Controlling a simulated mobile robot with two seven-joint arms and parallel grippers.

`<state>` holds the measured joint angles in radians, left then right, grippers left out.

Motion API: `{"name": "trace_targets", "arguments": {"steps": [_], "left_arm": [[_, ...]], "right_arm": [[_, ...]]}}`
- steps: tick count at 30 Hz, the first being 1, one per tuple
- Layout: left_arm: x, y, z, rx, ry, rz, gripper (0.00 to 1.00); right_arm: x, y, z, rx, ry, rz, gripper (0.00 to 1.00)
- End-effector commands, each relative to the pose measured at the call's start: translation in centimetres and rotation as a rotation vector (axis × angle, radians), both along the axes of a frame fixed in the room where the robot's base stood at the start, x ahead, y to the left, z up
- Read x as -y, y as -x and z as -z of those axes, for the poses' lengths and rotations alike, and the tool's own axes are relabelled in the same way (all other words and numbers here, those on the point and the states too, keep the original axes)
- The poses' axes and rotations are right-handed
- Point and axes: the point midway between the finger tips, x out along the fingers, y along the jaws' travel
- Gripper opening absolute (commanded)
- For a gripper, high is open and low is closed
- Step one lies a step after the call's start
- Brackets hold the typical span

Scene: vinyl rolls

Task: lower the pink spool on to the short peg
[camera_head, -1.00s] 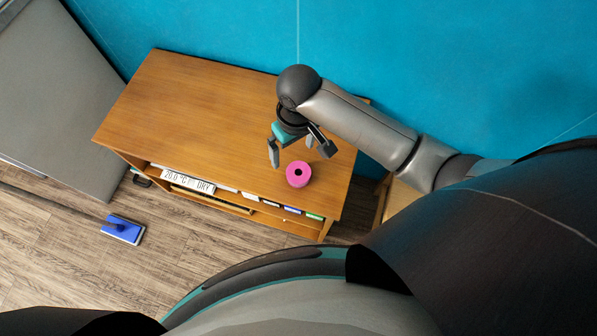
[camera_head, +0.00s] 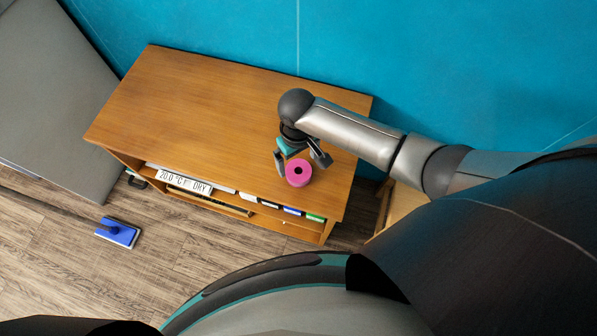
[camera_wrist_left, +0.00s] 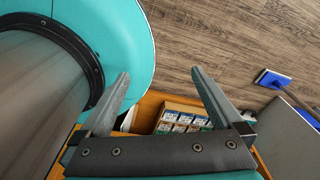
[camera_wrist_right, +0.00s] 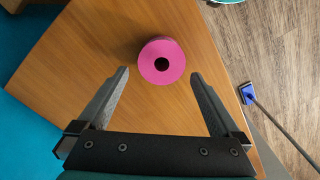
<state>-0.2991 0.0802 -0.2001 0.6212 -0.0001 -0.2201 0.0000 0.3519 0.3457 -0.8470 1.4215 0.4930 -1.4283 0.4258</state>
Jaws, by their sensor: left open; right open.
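The pink spool (camera_head: 299,173) stands on the wooden cabinet top (camera_head: 210,110) near its front edge, its dark centre hole facing up. It also shows in the right wrist view (camera_wrist_right: 161,61). My right gripper (camera_head: 305,158) is open just behind the spool. In the right wrist view its spread fingers (camera_wrist_right: 160,73) point at the spool, which sits at or slightly beyond the tips; I cannot tell whether they touch. My left gripper (camera_wrist_left: 160,73) is open and empty, seen only in the left wrist view. I cannot make out a short peg in any view.
Below the cabinet top is an open shelf with a white sign (camera_head: 184,181) and small boxes, also in the left wrist view (camera_wrist_left: 182,117). A blue mop (camera_head: 118,232) lies on the floor. A grey panel (camera_head: 55,100) is at left. The left cabinet top is clear.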

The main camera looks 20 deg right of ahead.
Motion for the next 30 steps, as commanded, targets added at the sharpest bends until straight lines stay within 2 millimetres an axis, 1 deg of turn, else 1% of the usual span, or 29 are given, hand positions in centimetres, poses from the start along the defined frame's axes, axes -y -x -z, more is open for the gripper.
{"name": "trace_targets", "arguments": {"steps": [1,6,9,11,17,30], "left_arm": [[0.0,0.0,0.5,0.0,0.0,0.0,1.0],[0.0,0.0,1.9,0.0,0.0,-0.001,1.0],[-0.3,-0.2,2.5,0.005,-0.003,-0.003,1.0],[-0.6,-0.5,2.5,0.01,-0.007,-0.004,1.0],[-1.7,-1.3,2.3,0.023,-0.02,-0.004,1.0],[-1.4,-1.5,2.3,0.025,-0.017,-0.006,1.0]], "right_arm": [[0.0,0.1,0.8,-0.002,0.002,0.0,1.0],[-0.1,0.4,3.4,-0.003,0.002,0.0,1.0],[-0.1,0.4,4.5,-0.002,0.001,0.0,1.0],[-0.1,0.4,4.7,-0.001,0.0,0.0,1.0],[-0.1,0.4,4.6,0.0,0.0,0.0,1.0],[-0.1,0.4,4.6,0.0,0.0,0.0,0.51]]}}
